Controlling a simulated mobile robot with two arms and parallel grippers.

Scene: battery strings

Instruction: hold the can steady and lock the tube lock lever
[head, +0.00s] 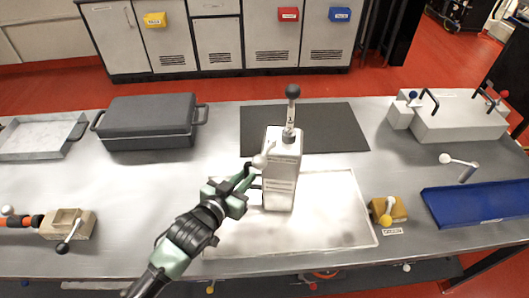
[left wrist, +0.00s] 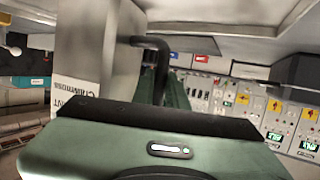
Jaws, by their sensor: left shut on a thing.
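The can (head: 280,180), a tall pale box with printed labels, stands upright on the light mat. An upright lever with a black ball knob (head: 292,91) rises from its top; I cannot tell whether this is the tube lock lever. A small pale knob (head: 263,160) shows at the can's upper left. My left gripper (head: 252,182) is at the can's left side, shut on its dark handle. My right gripper is not in view.
A dark lidded case (head: 150,120) is at the back left. A yellow block with a lever (head: 388,210) and a blue tray (head: 475,205) are at right. A wooden block with a black-knobbed lever (head: 68,225) is at left. The light mat (head: 330,225) is clear right of the can.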

